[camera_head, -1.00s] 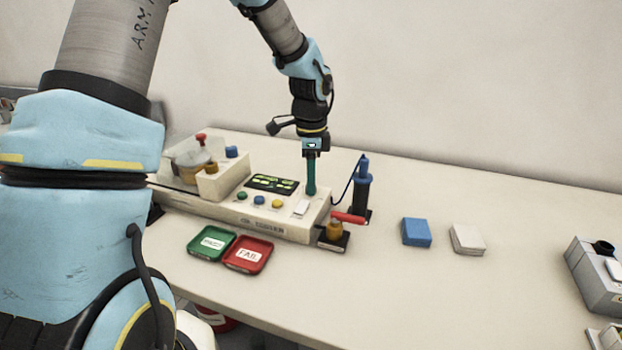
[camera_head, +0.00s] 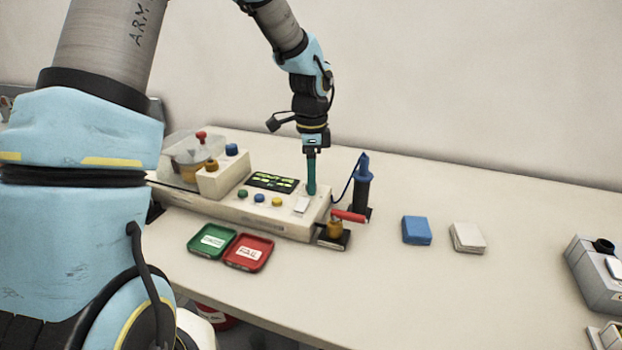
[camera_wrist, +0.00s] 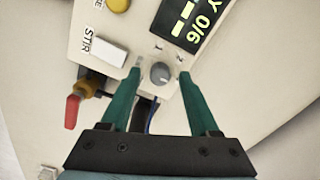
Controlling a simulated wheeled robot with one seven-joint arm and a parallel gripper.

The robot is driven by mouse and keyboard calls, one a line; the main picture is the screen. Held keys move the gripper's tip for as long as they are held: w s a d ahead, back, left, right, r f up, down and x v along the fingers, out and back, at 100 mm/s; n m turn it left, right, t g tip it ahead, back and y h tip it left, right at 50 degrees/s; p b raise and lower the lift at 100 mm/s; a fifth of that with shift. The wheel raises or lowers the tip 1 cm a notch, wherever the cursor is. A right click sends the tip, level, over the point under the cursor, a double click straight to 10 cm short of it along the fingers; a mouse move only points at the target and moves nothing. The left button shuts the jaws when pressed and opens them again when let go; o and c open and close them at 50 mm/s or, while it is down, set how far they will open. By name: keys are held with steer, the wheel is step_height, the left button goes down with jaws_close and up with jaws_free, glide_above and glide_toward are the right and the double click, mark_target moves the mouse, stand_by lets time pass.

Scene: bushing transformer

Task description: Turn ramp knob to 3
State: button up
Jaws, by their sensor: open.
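The ramp knob (camera_wrist: 160,72) is a small grey round knob with a pointer line, on the white tester panel near its display, in the wrist view. My gripper (camera_wrist: 158,72) has its two teal fingers apart, one on each side of the knob, with gaps showing. In the head view my gripper (camera_head: 311,192) points down at the right end of the tester (camera_head: 268,222), and its fingers hide the knob. Small marks surround the knob; I cannot read which one its pointer faces.
The display (camera_wrist: 184,22) and the white STIR switch (camera_wrist: 109,51) lie near the fingers. A red-handled valve (camera_head: 347,216) and a blue probe in a stand (camera_head: 363,190) stand right of the tester. Green (camera_head: 196,249) and red trays (camera_head: 263,262) lie in front.

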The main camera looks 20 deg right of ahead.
step_height(320, 180, up, 10)
steer(key=b, duration=0.2)
steer(key=shift+r, duration=0.2)
stand_by(0.3)
steer(key=s+a+f+n, duration=0.2)
steer(key=a+n, duration=0.5)
steer(key=a, duration=0.2)
steer(key=s+a+f+n+t, duration=0.1)
steer(key=s+a+f+n, duration=0.2)
steer(key=a+n, duration=0.4)
steer(key=s+a+f+n, duration=0.3)
steer(key=a+n, duration=0.3)
steer(key=a, duration=0.7)
steer(key=shift+f+n+t, duration=0.15)
steer(key=shift+n+t, duration=0.15)
steer(key=shift+n, duration=0.1)
